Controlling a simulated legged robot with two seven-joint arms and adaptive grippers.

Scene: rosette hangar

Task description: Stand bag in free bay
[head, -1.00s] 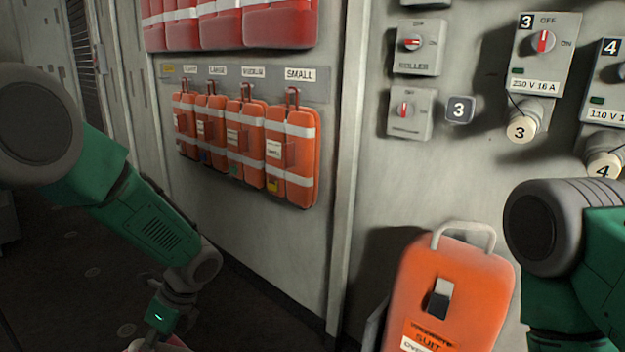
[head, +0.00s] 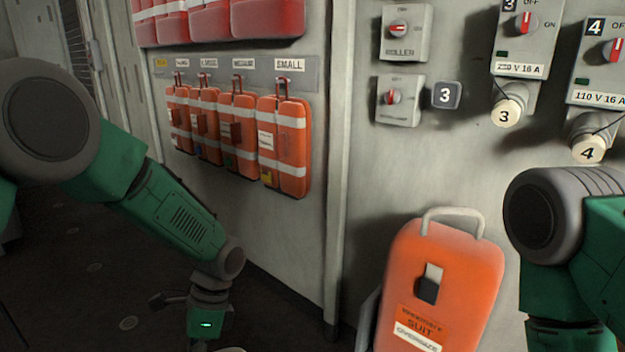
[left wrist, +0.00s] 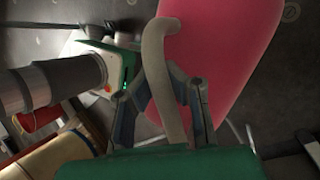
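In the left wrist view my left gripper (left wrist: 160,78) has its two fingers closed in on a grey curved handle (left wrist: 165,100). The handle runs up to a pinkish-red bag (left wrist: 225,50), which fills the upper right of that view. In the head view my left wrist is low at bottom left, and its fingers and the bag are below the frame edge. An orange suit bag (head: 455,275) with a grey handle and an oversize label stands upright at the lower right, beside the wall. My right arm shows at the right edge, but its gripper is out of view.
Several orange bags (head: 283,150) hang in a row under size labels at left, with red bags (head: 268,18) above. Switch boxes (head: 405,32) and numbered plugs (head: 507,113) are on the wall. A vertical post (head: 337,170) divides the wall. Dark floor (head: 70,270) is open at left.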

